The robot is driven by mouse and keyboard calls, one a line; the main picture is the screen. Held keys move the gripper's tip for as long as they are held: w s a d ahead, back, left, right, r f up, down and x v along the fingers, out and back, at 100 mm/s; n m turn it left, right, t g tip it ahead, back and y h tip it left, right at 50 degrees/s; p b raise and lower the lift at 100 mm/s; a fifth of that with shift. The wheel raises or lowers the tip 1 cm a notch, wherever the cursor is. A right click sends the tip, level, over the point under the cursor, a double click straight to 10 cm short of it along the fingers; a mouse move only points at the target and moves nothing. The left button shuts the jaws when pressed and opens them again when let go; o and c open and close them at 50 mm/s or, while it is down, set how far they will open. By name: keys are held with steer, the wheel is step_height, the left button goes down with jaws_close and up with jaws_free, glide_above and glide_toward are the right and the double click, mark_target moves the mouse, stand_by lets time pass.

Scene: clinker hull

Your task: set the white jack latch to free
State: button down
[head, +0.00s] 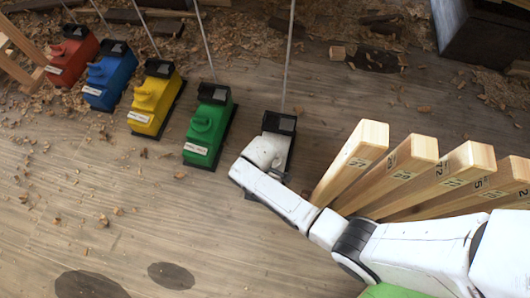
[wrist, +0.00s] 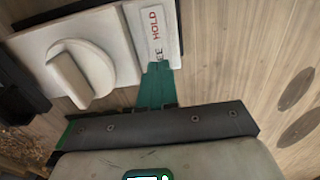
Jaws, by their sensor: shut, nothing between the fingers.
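The white jack (head: 268,149) stands on the plank floor at the near end of a row of coloured jacks, with my arm covering its lower front. In the wrist view its white body (wrist: 28,48) carries a round knob (wrist: 80,74) with a raised ridge. Beside the knob is a label plate (wrist: 155,30) reading HOLD in red, with the end of another word, "EE", partly hidden behind my fingers. My gripper (wrist: 158,70) is shut and empty, its teal fingertips over the lower end of the label plate, right of the knob. I cannot tell whether they touch it.
Green (head: 208,125), yellow (head: 155,100), blue (head: 108,80) and red (head: 70,58) jacks stand to the left, with thin rods rising behind. Several numbered wooden bars (head: 350,165) stand close to my arm on the right.

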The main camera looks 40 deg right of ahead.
steer(key=shift+f+b, duration=1.35)
steer(key=shift+f, duration=0.55)
stand_by(0.8)
steer(key=shift+r, duration=0.2)
step_height(320, 180, up, 7)
steer(key=p, duration=0.7)
steer(key=shift+p, duration=0.35)
steer(key=shift+f, duration=0.1)
